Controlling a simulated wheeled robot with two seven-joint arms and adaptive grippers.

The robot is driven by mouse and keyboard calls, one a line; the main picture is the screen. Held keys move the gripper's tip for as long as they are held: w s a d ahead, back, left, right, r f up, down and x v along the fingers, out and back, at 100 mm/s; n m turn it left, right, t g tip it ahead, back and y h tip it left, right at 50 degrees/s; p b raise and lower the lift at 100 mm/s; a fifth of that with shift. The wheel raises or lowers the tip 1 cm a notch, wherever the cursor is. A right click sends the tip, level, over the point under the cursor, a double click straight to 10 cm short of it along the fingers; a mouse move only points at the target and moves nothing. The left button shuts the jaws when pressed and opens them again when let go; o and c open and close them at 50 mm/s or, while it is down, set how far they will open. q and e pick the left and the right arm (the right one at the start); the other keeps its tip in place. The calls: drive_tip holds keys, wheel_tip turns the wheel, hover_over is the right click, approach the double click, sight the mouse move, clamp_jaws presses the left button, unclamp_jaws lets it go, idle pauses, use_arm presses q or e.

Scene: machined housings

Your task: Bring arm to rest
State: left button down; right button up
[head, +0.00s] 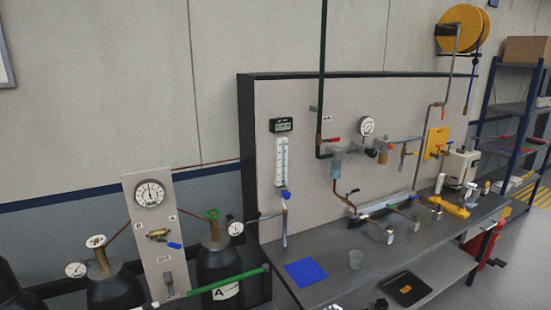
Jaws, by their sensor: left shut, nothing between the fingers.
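Only a small dark tip of what looks like my left gripper (381,304) shows at the bottom edge of the head view, in front of the bench and left of the black tray. It is shut and empty. The rest of it and its arm are out of the frame. My right gripper is not in view.
A grey bench (335,278) runs along a panel with gauges and pipes. Gas cylinders (218,262) and a green bar (220,287) stand left.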

use_arm(q)
drive_tip(key=s+a+f+n+g+h, duration=0.2)
drive_tip(key=s+f+n, duration=0.1)
drive_tip(key=s+f, duration=0.65)
drive_tip(key=s+a+f+n+g+h, duration=0.25)
drive_tip(key=s+f, duration=0.35)
drive_tip(key=f, duration=0.7)
drive_tip(key=s+d+f+n+g+h, duration=0.25)
drive_tip(key=s+f, duration=0.35)
drive_tip(key=s, duration=0.6)
drive_tip(key=s+d+f+n+g+h, duration=0.25)
drive_tip(key=s+f, duration=0.45)
drive_tip(key=s, duration=0.4)
drive_tip(key=s+d+f+m+g+h, duration=0.1)
drive_tip(key=s+f, duration=0.1)
drive_tip(key=f, duration=1.3)
drive_tip(key=s+d+f+m+g, duration=0.1)
drive_tip(key=f, duration=1.4)
drive_tip(key=s+f, duration=1.6)
drive_tip(key=s, duration=0.3)
drive_tip(key=shift+s+g, duration=0.25)
drive_tip(key=shift+g, duration=0.1)
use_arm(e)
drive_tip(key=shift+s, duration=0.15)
